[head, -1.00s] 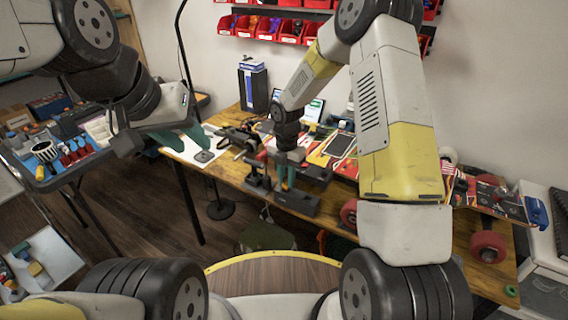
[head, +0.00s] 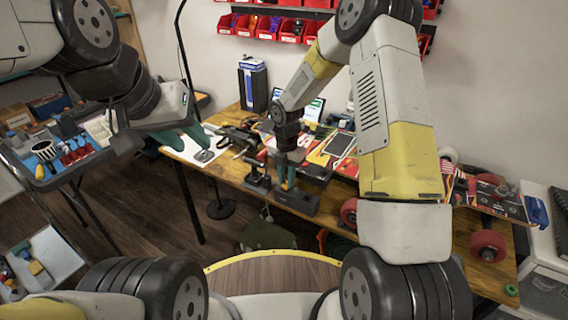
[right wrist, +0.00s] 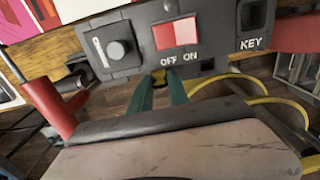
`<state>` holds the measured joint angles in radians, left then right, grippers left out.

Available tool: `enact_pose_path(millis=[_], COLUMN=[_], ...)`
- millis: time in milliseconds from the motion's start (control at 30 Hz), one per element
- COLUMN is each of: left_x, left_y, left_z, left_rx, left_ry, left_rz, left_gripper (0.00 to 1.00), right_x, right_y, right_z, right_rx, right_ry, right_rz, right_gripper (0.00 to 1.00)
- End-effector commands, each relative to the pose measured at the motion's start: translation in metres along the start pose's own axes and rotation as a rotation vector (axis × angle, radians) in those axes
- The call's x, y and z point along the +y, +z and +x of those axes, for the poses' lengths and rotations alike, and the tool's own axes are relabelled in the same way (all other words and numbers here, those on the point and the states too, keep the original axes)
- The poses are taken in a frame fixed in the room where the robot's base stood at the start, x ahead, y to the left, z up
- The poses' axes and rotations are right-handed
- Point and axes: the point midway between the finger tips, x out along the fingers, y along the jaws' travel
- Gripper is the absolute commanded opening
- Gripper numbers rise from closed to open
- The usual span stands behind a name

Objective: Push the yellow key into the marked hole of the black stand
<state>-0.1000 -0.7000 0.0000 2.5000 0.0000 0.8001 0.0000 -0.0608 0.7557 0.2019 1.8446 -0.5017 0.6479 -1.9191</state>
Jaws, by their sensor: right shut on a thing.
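The black stand (head: 297,201) sits at the front edge of the wooden table. In the right wrist view its panel (right wrist: 215,25) carries a black knob, a red OFF/ON switch and a dark square hole marked KEY (right wrist: 252,15). My right gripper (head: 287,180) is at the stand. In the right wrist view its green fingers (right wrist: 160,84) are shut on a small yellow piece, seemingly the yellow key (right wrist: 159,74), mostly hidden between them. The fingertips are below the switch, left of and below the KEY hole.
A red post (right wrist: 48,108) and yellow cables (right wrist: 275,101) flank the fingers in the right wrist view. A skateboard (head: 490,205) with red wheels lies on the table's right. A small black device (head: 257,178) stands just left of my right gripper.

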Motion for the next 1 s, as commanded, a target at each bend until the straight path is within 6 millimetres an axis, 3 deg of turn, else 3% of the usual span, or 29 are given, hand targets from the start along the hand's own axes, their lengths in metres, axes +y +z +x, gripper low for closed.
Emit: enact_pose_path(millis=[800,833,933,1000], left_x=[0.0000,0.0000,0.0000,0.0000], left_y=[0.0000,0.0000,0.0000,0.0000], left_z=[0.0000,0.0000,0.0000,0.0000], left_rx=[0.000,0.000,0.000,0.000], left_ry=[0.000,0.000,0.000,0.000], left_rz=[0.000,0.000,0.000,0.000], left_gripper=[0.36,0.36,0.36,0.36], right_x=[0.0000,0.0000,0.0000,0.0000], right_y=[0.0002,0.0002,0.0002,0.0002], right_z=[0.0074,0.0073,0.0073,0.0073], right_rx=[0.000,0.000,0.000,0.000], right_ry=[0.000,0.000,0.000,0.000], right_rz=[0.001,0.001,0.000,0.000], right_gripper=[0.00,0.25,0.45,0.47])
